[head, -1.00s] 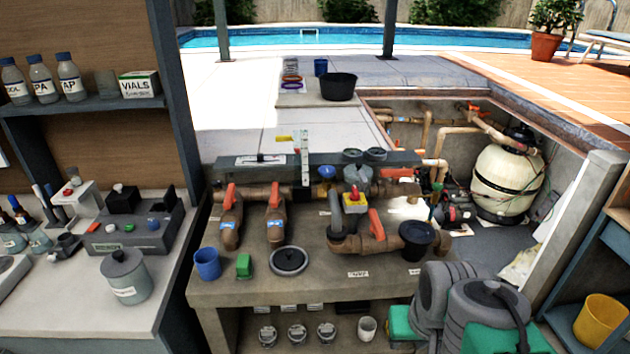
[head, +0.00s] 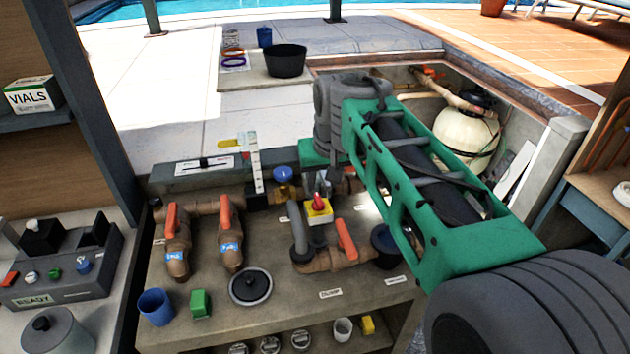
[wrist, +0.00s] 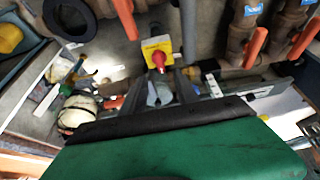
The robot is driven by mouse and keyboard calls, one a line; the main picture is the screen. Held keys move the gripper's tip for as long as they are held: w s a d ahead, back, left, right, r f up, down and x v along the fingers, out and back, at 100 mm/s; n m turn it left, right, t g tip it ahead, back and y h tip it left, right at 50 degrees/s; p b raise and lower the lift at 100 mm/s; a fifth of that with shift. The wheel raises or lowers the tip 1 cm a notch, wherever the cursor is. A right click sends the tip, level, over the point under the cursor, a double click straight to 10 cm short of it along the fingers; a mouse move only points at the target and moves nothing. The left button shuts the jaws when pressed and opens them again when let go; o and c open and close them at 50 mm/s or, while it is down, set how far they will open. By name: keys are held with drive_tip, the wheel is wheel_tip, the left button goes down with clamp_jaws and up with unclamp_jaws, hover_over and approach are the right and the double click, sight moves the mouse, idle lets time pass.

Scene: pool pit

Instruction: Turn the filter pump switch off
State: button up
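The switch is a yellow box with a red knob (head: 318,206) on the pipe bench, beside a grey bent pipe. It also shows at the top middle of the wrist view (wrist: 157,49). My gripper (wrist: 162,78) has two grey fingers that look spread, with the red knob just beyond their tips in the picture. Nothing shows held. In the head view my green and grey arm reaches in from the lower right, and my gripper (head: 334,186) is small and partly hidden just behind and above the switch. I cannot tell whether it touches the knob.
An orange valve handle (head: 347,239) stands close right of the switch, and a blue valve (head: 283,174) is behind it. Two more orange-handled valves (head: 171,219) are at left. A blue cup (head: 156,306), green block (head: 200,304) and black lid (head: 250,286) sit in front.

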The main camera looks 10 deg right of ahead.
sight(319, 199)
drive_tip(key=p+x, duration=0.1)
drive_tip(key=x, duration=0.6)
drive_tip(key=shift+f, duration=0.2)
drive_tip(key=shift+c, duration=0.5)
drive_tip(key=shift+s, duration=0.1)
clamp_jaws()
